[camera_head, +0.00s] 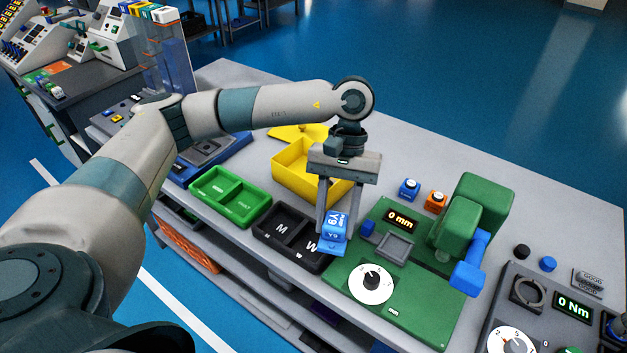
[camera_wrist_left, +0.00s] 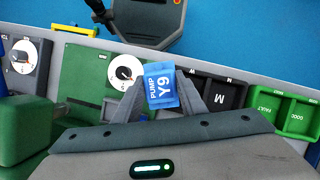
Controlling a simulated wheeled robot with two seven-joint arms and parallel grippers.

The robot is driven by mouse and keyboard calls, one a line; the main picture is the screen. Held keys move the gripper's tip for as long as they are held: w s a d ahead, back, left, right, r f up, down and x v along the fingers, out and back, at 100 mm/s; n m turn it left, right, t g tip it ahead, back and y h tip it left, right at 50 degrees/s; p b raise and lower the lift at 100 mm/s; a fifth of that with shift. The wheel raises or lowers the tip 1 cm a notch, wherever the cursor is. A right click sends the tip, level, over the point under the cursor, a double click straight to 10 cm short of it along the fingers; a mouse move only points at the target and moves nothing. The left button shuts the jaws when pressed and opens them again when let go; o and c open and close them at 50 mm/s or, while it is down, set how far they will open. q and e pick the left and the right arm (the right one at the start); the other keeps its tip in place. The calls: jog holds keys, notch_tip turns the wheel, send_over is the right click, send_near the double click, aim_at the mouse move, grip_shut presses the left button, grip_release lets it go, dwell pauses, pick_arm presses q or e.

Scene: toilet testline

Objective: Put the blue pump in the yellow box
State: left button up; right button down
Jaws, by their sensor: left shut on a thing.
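The pump (camera_wrist_left: 161,88) also shows in the left wrist view, between the fingertips of the left gripper (camera_wrist_left: 162,98). The open yellow box (camera_head: 290,178) stands behind and left of the gripper; the wrist and gripper hide part of its right side. My right gripper is in neither view.
A black tray (camera_head: 266,236) marked M and W and a green two-part tray (camera_head: 213,188) lie along the front edge. The green station (camera_head: 352,278) has a dial, a 0 mm display and a tall press (camera_head: 478,205). Small blue (camera_head: 409,188) and orange (camera_head: 436,201) parts stand behind it.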

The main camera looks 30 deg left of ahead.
pick_arm(q)
jog(key=w+a+r+n+t, duration=0.1)
jog(key=w+a+n+t, duration=0.3)
jog(key=n, duration=1.2)
jog(key=w+a+n+t, duration=0.4)
jog(key=w+a+n, duration=0.4)
jog(key=n, duration=0.8)
jog(key=shift+w+r+t+y, duration=0.35)
jog(key=shift+w+t+y, duration=0.05)
jog(key=shift+w, duration=1.4)
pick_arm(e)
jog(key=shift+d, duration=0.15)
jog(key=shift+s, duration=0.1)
